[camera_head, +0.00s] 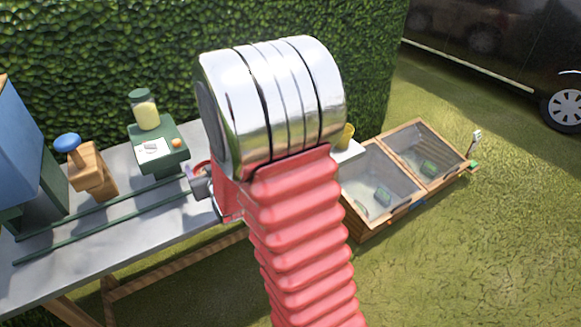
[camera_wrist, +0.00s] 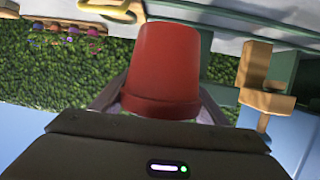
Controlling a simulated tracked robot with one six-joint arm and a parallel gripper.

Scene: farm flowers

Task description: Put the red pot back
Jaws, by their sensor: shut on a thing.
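The red pot (camera_wrist: 162,70) fills the middle of the wrist view, between the two fingers of my gripper (camera_wrist: 160,105), which is shut on it. In the head view my gripper (camera_head: 200,182) is over the right part of the grey table. Only a bit of the red pot's rim (camera_head: 201,168) shows there, as my red bellows arm and its metal joint hide most of that spot. I cannot tell whether the pot touches the table.
The grey table (camera_head: 110,240) carries green rails, a wooden block with a blue knob (camera_head: 88,165) and a green stand (camera_head: 172,150) with a jar. A yellow pot (camera_head: 347,135) and glazed wooden frames (camera_head: 385,195) are on the right. A hedge stands behind.

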